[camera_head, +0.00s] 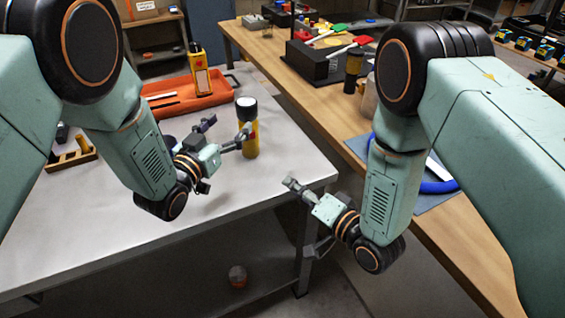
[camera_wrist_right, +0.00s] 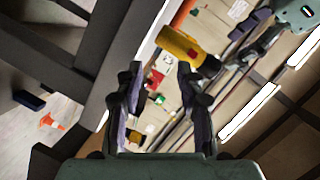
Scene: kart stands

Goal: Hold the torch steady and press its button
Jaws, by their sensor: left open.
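The torch (camera_head: 248,130) is a yellow cylinder with a black head. It stands upright on the grey table near its right edge. My left gripper (camera_head: 230,127) is open beside it; one finger overlaps the torch's left side, and I cannot tell if it touches. My right gripper (camera_head: 298,216) is open and empty, lower and to the right of the torch, off the table's edge. In the right wrist view the torch (camera_wrist_right: 180,46) lies beyond my open right fingers (camera_wrist_right: 158,92), with my left gripper (camera_wrist_right: 262,42) at the upper right.
A wooden holder (camera_head: 70,160) is at the left. A wooden bench (camera_head: 335,125) at the right carries a black box (camera_head: 310,65) and a blue hose (camera_head: 437,187). The front table top is clear.

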